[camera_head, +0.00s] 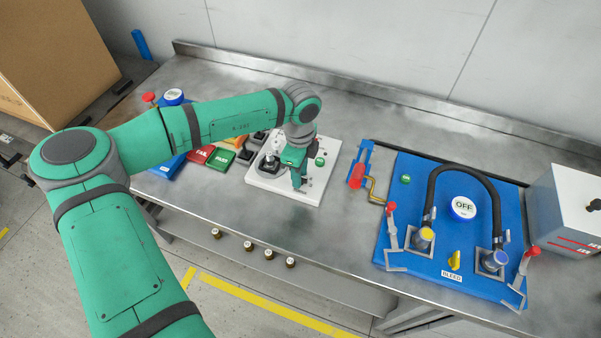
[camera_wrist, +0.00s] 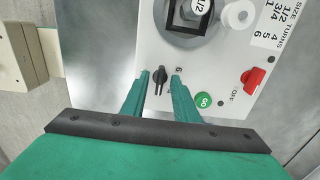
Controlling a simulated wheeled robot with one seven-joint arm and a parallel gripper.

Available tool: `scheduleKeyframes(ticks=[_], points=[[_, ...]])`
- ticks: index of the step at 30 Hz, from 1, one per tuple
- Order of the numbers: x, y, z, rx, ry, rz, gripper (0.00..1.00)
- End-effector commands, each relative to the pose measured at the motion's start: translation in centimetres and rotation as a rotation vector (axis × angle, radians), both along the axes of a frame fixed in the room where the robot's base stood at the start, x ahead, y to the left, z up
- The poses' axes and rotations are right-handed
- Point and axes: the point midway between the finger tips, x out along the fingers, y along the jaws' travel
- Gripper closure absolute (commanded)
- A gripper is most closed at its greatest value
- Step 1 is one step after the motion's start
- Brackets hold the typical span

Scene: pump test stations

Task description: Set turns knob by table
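The turns knob (camera_wrist: 159,79) is a small black pointer knob on a white panel (camera_wrist: 225,55) in the wrist view. A "6" is printed beside it; other marks around it are partly hidden. The size and turns table (camera_wrist: 284,22) is printed on the panel and reads 1/2 4, 3/4 5, 1 6. A square opening nearby shows the label "1/2" (camera_wrist: 201,6). My gripper (camera_wrist: 160,77) is open, with one finger on each side of the knob. Contact cannot be told. In the head view my gripper (camera_head: 298,180) is low over the white station (camera_head: 285,190).
The panel has a green GO button (camera_wrist: 204,100) and a red switch (camera_wrist: 253,77) marked OFF. Red FAIL and green blocks (camera_head: 222,157) lie left of the station. A blue board (camera_head: 400,190) with a hose and OFF gauge is at right, beside a grey box (camera_head: 570,205).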

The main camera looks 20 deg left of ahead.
Motion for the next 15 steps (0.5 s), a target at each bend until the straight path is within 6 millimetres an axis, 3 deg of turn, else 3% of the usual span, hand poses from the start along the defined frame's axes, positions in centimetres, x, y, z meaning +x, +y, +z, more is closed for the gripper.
scheduleKeyframes(ticks=[7, 11, 15], points=[[0.04, -0.14, -0.08, 0.000, 0.000, -0.002, 0.73], [0.03, -0.19, -0.07, 0.000, 0.001, -0.003, 1.00], [0.00, -0.21, -0.08, 0.000, 0.001, -0.004, 1.00]])
